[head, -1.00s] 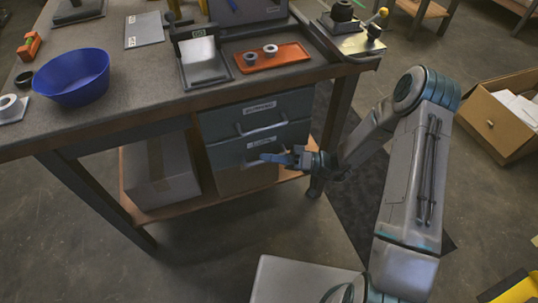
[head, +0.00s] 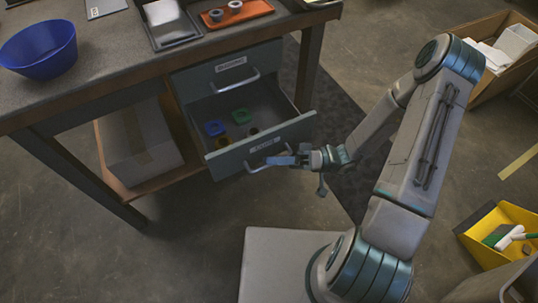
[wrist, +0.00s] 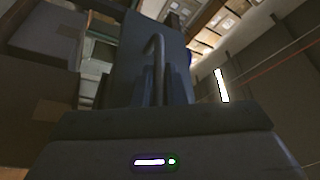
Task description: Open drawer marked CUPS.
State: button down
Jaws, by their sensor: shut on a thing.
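The lower drawer (head: 232,160) under the workbench is pulled well out, its front toward me. Its front has a small label whose text is too small to read surely. My gripper (head: 286,160) is at the front of this drawer, shut on its metal handle (head: 256,166). In the wrist view the handle (wrist: 157,48) runs down between the fingers of my gripper (wrist: 160,88). Inside the drawer lie a blue piece (head: 214,128), a green piece (head: 241,116) and a small dark round piece.
The upper drawer (head: 228,70) is closed. A cardboard box (head: 140,145) stands on the lower shelf to the left. On the bench are a blue bowl (head: 38,50) and an orange tray (head: 240,14). A yellow bin (head: 500,225) is at the right. Floor before the drawer is open.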

jog(key=shift+s+d, duration=0.15)
jog(key=c, duration=1.5)
grip_release()
jog(key=shift+d, duration=0.1)
jog(key=p+v, duration=0.1)
jog(key=v, duration=1.2)
jog(key=shift+d+f, duration=0.15)
jog(key=shift+d, duration=0.15)
